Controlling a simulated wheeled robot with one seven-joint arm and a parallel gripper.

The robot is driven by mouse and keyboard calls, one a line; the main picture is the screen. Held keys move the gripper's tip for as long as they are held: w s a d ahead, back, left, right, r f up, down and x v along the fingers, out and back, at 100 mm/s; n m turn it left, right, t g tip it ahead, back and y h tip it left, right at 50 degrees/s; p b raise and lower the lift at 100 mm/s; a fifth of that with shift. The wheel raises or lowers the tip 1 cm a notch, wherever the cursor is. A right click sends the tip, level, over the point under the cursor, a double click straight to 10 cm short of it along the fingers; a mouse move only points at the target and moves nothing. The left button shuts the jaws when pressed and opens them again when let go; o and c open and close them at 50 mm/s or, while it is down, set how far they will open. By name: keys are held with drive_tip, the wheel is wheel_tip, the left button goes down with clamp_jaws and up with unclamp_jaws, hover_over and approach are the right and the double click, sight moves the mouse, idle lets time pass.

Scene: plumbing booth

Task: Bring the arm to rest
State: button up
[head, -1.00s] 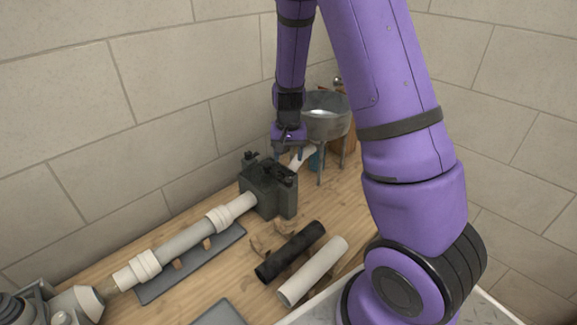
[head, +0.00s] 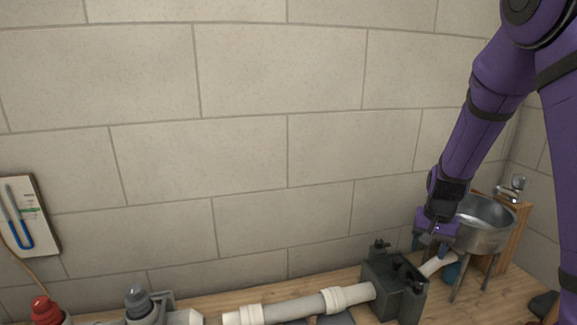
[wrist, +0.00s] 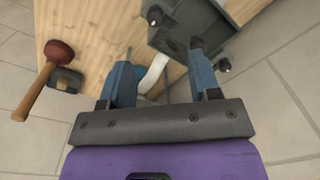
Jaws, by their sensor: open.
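My gripper (head: 432,243) hangs at the end of my purple arm, just left of the metal basin (head: 484,222) and above the short white pipe end (head: 438,264) that sticks out right of the dark clamp block (head: 393,287). In the wrist view, my gripper (wrist: 163,70) has its two blue-grey fingers spread apart with nothing held. The white pipe end (wrist: 154,75) shows beyond the gap between them, and the clamp block (wrist: 172,38) is close by the right finger. I cannot tell whether that finger touches the block.
A long pale pipe with collars (head: 295,308) runs left from the clamp along the wooden bench. A red-headed plunger (wrist: 45,80) shows in the wrist view. A board with blue-handled pliers (head: 24,220) is on the left wall. Red (head: 45,310) and grey (head: 140,302) knobs stand lower left.

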drive_tip(key=s+a+r+n+t, duration=0.1)
drive_tip(key=s+a+r+n, duration=0.2)
drive_tip(key=r, duration=0.6)
drive_tip(key=s+a+r+n+t, duration=0.1)
drive_tip(key=s+a+r+t, duration=0.1)
drive_tip(key=s+r, duration=0.6)
drive_tip(key=s+a+r+n+t, duration=0.1)
drive_tip(key=s+a+r+n, duration=0.1)
drive_tip(key=s+r, duration=0.6)
drive_tip(key=s+a, duration=0.1)
drive_tip(key=s, duration=0.5)
drive_tip(key=shift+s+n+t, duration=0.3)
drive_tip(key=shift+s+t, duration=0.05)
drive_tip(key=shift+t, duration=0.05)
drive_tip(key=shift+w+r, duration=0.1)
drive_tip(key=shift+r, duration=0.05)
